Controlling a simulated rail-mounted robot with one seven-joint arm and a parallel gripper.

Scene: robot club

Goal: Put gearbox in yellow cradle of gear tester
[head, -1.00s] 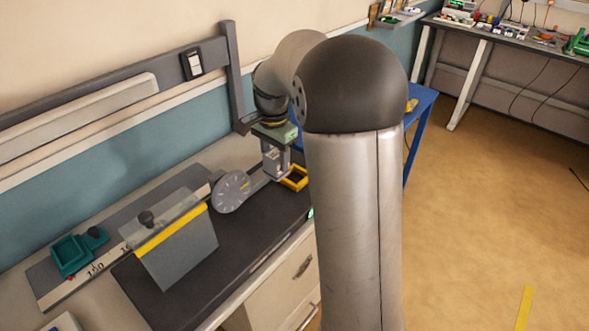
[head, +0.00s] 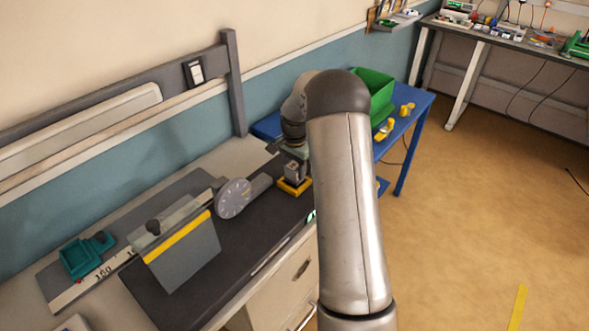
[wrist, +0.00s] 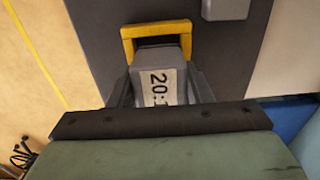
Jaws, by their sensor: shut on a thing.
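The gearbox is a grey block (wrist: 158,62) with a white label reading "20:1", seen in the wrist view. My gripper (wrist: 160,88) is shut on it, one finger on each side. The yellow cradle (wrist: 156,28) is a square frame; its far side and parts of its flanks show past the gearbox. In the head view my gripper (head: 294,164) points down over the yellow cradle (head: 291,190) at the right end of the gear tester (head: 235,198). The gearbox is at or just above the cradle; I cannot tell whether it touches the cradle floor.
A grey panel with a yellow stripe (head: 178,238) stands left of the tester's dial. A teal holder (head: 86,257) sits at the bench's left. A blue table (head: 412,125) with a green bin (head: 374,92) stands beyond my arm.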

